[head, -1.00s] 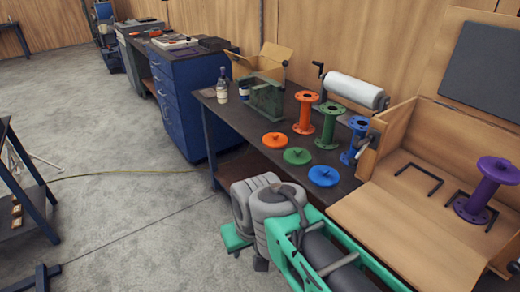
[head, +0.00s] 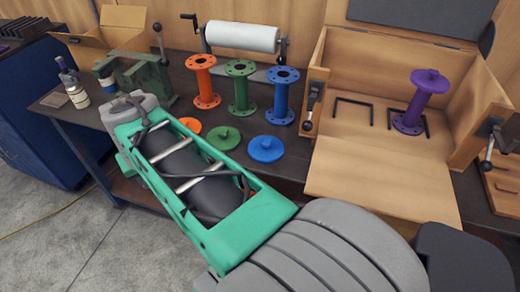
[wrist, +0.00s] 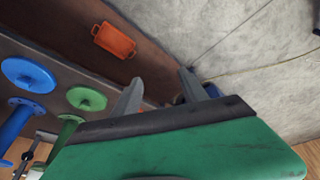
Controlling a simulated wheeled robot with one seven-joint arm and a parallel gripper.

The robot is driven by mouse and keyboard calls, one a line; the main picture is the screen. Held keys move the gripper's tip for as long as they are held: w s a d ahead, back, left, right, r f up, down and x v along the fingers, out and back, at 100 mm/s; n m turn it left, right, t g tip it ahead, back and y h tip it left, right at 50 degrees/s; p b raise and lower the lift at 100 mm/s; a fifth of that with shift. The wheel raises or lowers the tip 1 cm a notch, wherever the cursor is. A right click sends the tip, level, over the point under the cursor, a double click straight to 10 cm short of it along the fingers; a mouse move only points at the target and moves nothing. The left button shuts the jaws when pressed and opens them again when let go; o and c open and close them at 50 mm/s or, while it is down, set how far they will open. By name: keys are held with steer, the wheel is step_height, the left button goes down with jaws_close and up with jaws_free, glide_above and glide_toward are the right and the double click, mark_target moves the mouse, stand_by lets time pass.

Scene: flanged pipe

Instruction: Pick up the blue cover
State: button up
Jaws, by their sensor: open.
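The blue cover (head: 266,149) is a flat disc with a small knob, lying on the dark workbench in front of the blue flanged pipe (head: 284,96). In the wrist view the blue cover (wrist: 30,75) is at the left edge, with the green cover (wrist: 86,98) beside it. My gripper (wrist: 160,88) shows two separated grey fingers with nothing between them. It is well apart from the blue cover. In the head view my arm hides the gripper and part of the bench's front edge.
Green (head: 240,88) and orange (head: 204,84) pipes stand beside the blue one, their covers in front. A wooden box (head: 385,185) with a purple pipe (head: 418,103) stands right. A vise (head: 145,75) and bottle (head: 72,85) are left. An orange tray-like object (wrist: 113,40) lies lower down.

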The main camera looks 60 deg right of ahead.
steer(key=s+d+f+m+g+h+b, duration=0.1)
steer(key=s+d+m+b, duration=0.15)
steer(key=d, duration=0.55)
steer(key=s+d+f+m+h+b, duration=0.1)
steer(key=s+d+m, duration=0.25)
steer(key=d, duration=0.55)
steer(key=m+g+b, duration=0.2)
steer(key=m, duration=0.3)
glide_toward(266, 142)
steer(key=f, duration=0.1)
steer(key=shift+h, duration=0.3)
steer(key=x, duration=0.7)
steer(key=shift+a+f+p, duration=0.1)
steer(key=shift+f+p, duration=0.2)
steer(key=shift+f, duration=0.25)
jaws_close()
